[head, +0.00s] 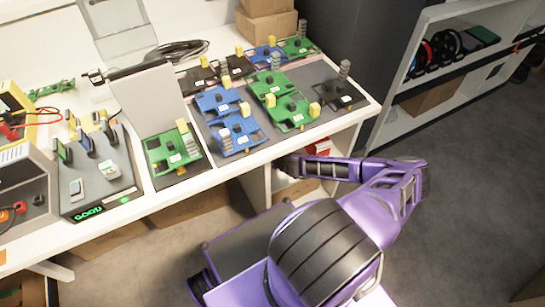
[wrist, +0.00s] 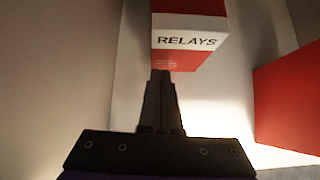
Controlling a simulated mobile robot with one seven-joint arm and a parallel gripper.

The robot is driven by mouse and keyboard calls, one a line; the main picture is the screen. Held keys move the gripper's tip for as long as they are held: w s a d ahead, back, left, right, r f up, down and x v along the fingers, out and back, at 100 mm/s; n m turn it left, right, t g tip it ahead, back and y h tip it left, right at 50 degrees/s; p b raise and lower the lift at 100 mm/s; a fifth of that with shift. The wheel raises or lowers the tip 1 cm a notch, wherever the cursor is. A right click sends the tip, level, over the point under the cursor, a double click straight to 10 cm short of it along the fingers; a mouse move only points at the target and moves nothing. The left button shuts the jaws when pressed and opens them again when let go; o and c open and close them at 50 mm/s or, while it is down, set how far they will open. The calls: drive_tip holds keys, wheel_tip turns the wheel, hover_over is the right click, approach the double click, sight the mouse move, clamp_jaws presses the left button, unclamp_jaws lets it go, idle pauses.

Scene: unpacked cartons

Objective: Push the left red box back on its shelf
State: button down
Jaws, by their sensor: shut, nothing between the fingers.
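The left red box (wrist: 187,42) has a white band lettered "RELAYS" and shows at the top middle of the wrist view. A second red box (wrist: 292,98) is at the right edge of that view, cut off by the frame. My gripper (wrist: 160,74) is shut and empty. Its fingertips point at the lower left of the RELAYS box's front face; I cannot tell whether they touch it. In the head view a bit of a red box (head: 318,147) shows under the bench edge beside my arm, and I cannot tell which box it is.
A pale side wall (wrist: 60,70) stands left of the RELAYS box. A clear gap separates the two red boxes. In the head view the white bench (head: 225,172), covered with circuit boards, is above my forearm. The grey floor (head: 460,190) at right is open.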

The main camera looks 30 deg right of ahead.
drive_tip(key=shift+w, duration=0.25)
drive_tip(key=shift+w+d+b, duration=0.1)
drive_tip(key=shift+w+b, duration=0.35)
drive_tip(key=shift+w, duration=0.65)
drive_tip(key=shift+s, duration=0.2)
